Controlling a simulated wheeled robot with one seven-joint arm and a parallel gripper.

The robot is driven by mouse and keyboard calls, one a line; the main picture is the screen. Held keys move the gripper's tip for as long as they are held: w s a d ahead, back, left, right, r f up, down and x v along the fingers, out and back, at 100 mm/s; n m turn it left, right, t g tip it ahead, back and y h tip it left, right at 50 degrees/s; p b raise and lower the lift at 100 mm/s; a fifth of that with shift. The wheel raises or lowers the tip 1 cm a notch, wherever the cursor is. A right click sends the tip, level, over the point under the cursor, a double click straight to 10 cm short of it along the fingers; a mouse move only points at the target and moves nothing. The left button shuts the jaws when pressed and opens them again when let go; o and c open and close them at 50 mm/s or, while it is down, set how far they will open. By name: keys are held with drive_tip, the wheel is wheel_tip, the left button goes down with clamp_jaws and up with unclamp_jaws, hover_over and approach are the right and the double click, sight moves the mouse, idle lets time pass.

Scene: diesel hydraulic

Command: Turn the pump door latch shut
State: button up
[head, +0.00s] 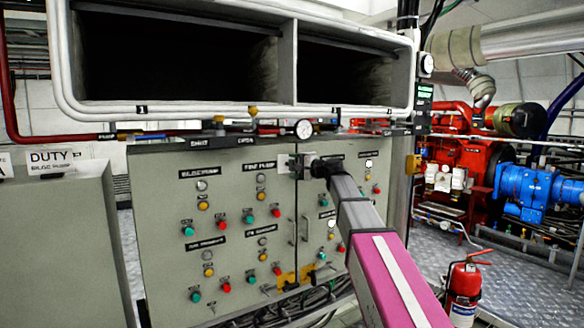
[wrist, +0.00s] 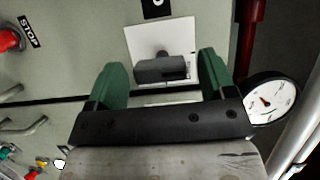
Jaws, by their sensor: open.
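The pump door latch is a dark grey bar handle (wrist: 162,70) on a white square plate (wrist: 150,42) in the wrist view. In the head view its pale plate (head: 284,163) shows at the top of the cabinet by the door seam, partly hidden by my arm. My gripper (wrist: 160,64) is open, with one green finger at each end of the latch bar. Gaps show between the fingers and the bar, and nothing is held. In the head view my gripper (head: 312,167) is at the latch, its fingers hard to make out. Labels reading SHUT (head: 198,143) and OPEN (head: 245,140) are above.
The grey cabinet doors (head: 160,230) carry several buttons, lamps and door handles (head: 292,231). A round gauge (wrist: 271,99) and red pipe (wrist: 251,30) are close on the gripper's right in the wrist view. A red extinguisher (head: 464,284) stands right; floor (head: 530,290) there is partly clear.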

drive_tip(key=v, duration=0.9)
drive_tip(key=shift+d, duration=0.15)
drive_tip(key=shift+s, duration=0.1)
drive_tip(key=shift+s+d, duration=0.1)
drive_tip(key=shift+s, duration=0.05)
drive_tip(key=s+d, duration=0.4)
drive_tip(key=s, duration=0.2)
drive_tip(key=shift+s+d, duration=0.15)
drive_tip(key=shift+s, duration=0.05)
